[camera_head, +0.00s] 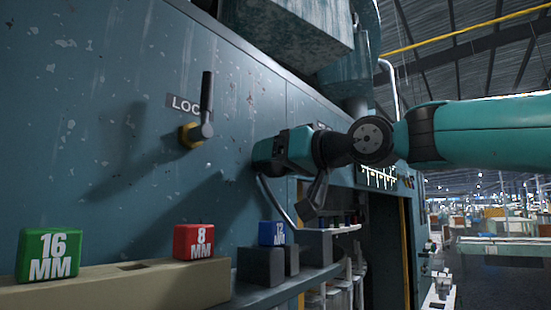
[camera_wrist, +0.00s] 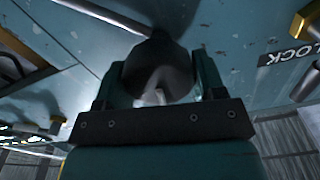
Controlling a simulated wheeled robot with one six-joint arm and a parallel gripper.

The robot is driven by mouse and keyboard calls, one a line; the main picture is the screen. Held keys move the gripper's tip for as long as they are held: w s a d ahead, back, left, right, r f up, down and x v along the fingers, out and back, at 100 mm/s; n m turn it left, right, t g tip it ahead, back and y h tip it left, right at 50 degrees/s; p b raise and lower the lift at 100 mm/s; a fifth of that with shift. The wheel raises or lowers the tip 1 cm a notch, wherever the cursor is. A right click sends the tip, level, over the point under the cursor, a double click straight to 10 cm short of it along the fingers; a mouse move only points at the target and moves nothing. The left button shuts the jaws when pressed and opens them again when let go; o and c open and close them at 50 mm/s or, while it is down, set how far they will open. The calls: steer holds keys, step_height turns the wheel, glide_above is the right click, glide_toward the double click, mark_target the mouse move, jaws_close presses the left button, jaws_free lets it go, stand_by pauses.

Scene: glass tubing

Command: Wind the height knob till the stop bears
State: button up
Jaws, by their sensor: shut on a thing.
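My gripper (camera_head: 268,154) is up against the blue-green machine panel (camera_head: 95,130), right of the lock lever. In the wrist view, its two fingers (camera_wrist: 160,82) are closed around a dark, rounded knob (camera_wrist: 160,58), one on each side. The knob is hidden by my gripper in the head view. No pointer or mark on the knob can be made out. The stop cannot be identified in either view.
The black lock lever (camera_head: 207,100) points up from a yellow collar, beside a LOCK label. Below are a green 16 MM block (camera_head: 48,254), a red 8 MM block (camera_head: 193,241) and a blue block (camera_head: 272,233). A grey hopper (camera_head: 290,35) hangs above.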

steer(key=m, duration=0.5)
steer(key=shift+w+d, duration=0.1)
steer(key=shift+w, duration=0.05)
steer(key=shift+m, duration=0.4)
steer(key=o, duration=0.9)
steer(key=shift+c, duration=0.2)
steer(key=shift+f, duration=0.1)
steer(key=b+v, duration=0.6)
steer(key=v, duration=1.1)
steer(key=shift+o, duration=0.2)
steer(key=shift+d, duration=0.15)
